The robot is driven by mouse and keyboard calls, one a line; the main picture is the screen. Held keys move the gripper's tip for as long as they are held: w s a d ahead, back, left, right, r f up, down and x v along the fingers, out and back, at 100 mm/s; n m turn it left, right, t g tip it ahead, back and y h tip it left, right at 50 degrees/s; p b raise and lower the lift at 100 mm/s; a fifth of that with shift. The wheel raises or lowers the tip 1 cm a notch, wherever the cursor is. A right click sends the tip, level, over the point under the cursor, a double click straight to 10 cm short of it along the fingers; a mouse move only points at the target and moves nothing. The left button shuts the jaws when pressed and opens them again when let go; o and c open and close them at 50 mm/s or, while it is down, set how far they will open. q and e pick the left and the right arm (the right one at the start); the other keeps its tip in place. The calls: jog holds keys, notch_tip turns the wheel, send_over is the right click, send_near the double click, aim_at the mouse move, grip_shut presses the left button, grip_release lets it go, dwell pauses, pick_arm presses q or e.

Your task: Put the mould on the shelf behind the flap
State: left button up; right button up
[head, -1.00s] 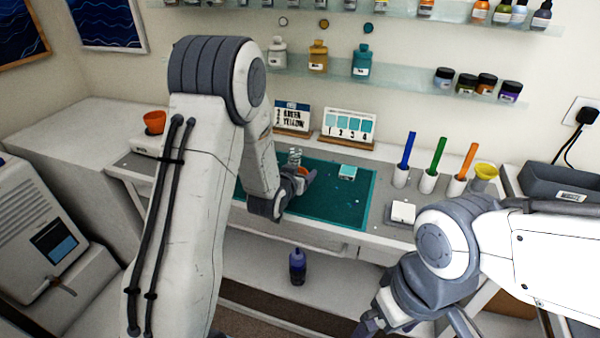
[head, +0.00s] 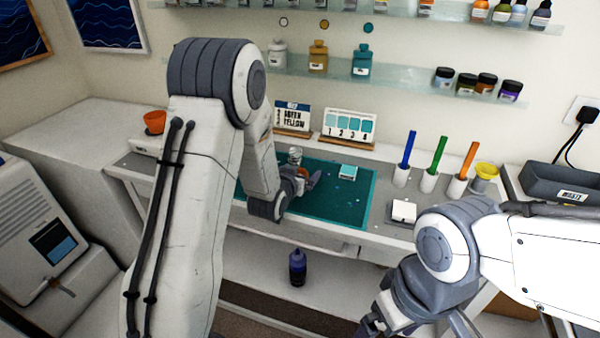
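A small teal-and-white block (head: 347,172), perhaps the mould, lies on the green mat (head: 345,205) on the bench. My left gripper (head: 307,180) is low over the mat, left of that block and apart from it. Its one clearly visible finger stands out to the right, with a gap to a small orange thing (head: 302,172) beside it; the other finger is mostly hidden. My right gripper (head: 372,325) hangs at the lower edge, partly cut off. A machine with a dark window (head: 55,245) and a handle stands at left; I cannot tell whether this is the flap.
A clear jar (head: 295,155) stands behind my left gripper. An orange cup (head: 154,122) sits on a white device at left. Blue, green and orange sticks (head: 436,157) stand in white holders by a yellow funnel (head: 486,172). A dark bottle (head: 298,267) stands below the bench.

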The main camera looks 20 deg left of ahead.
pick_arm(q)
jog(key=shift+s+f, duration=0.25)
jog(key=shift+f, duration=0.6)
jog(key=shift+r+g+p, duration=0.3)
jog(key=shift+r+p, duration=0.3)
jog(key=shift+p, duration=0.2)
jog(key=v, duration=0.6)
jog(key=shift+w+r, duration=0.1)
jog(key=shift+r, duration=0.1)
jog(key=p+v, duration=0.5)
jog(key=p, duration=0.9)
jog(key=shift+r, duration=0.1)
jog(key=shift+s+p, duration=0.3)
jog(key=shift+p, duration=0.55)
jog(key=shift+r, duration=0.1)
